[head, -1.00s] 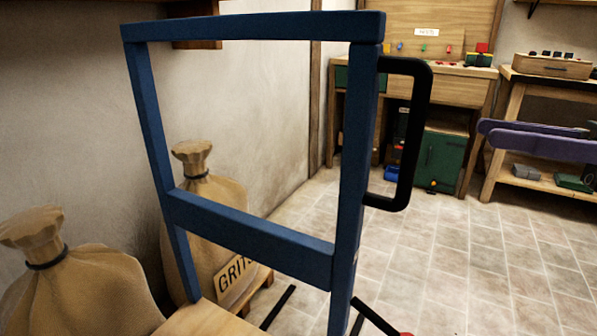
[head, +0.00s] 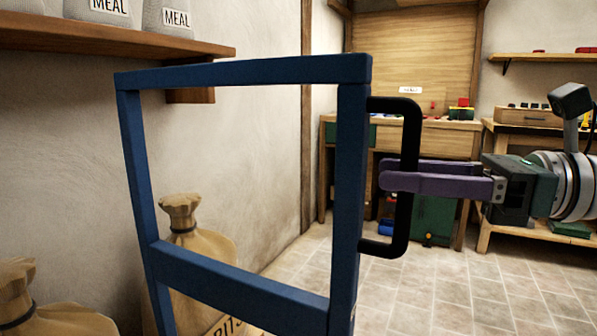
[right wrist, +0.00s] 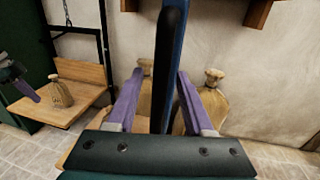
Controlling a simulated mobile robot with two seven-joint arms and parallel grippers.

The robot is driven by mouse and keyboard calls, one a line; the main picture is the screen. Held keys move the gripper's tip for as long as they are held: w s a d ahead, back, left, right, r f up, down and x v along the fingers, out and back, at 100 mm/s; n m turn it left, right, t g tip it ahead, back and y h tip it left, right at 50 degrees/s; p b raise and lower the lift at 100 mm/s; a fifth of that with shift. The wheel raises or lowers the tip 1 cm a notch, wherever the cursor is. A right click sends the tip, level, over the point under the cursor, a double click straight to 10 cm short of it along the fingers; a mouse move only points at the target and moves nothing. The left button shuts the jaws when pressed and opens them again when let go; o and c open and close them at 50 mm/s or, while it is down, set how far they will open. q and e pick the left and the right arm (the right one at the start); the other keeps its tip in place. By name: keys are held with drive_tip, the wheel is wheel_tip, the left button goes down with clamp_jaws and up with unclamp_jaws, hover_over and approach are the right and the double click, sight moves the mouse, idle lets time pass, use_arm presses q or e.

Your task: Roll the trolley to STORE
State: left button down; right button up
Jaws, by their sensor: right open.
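The trolley's blue upright frame (head: 346,215) stands in front of me in the head view. A black loop handle (head: 404,225) sticks out from its right post. My right gripper (head: 385,174) comes in from the right with its purple fingers apart at the handle's vertical bar. In the right wrist view, the black handle (right wrist: 167,65) stands between the two open fingers, with a gap on each side. My left gripper (right wrist: 22,88) shows partly at the left edge of the right wrist view, too cut off to read. No STORE sign is visible.
Tied sacks (head: 200,245) stand behind the frame by the left wall. A shelf (head: 110,40) with MEAL bags hangs above. A wooden workbench (head: 440,140) stands at the back. The tiled floor (head: 440,295) at right is clear. A chain-hung wooden platform (right wrist: 85,82) holds a small sack.

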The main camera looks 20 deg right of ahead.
clamp_jaws()
idle(0.4)
idle(1.1)
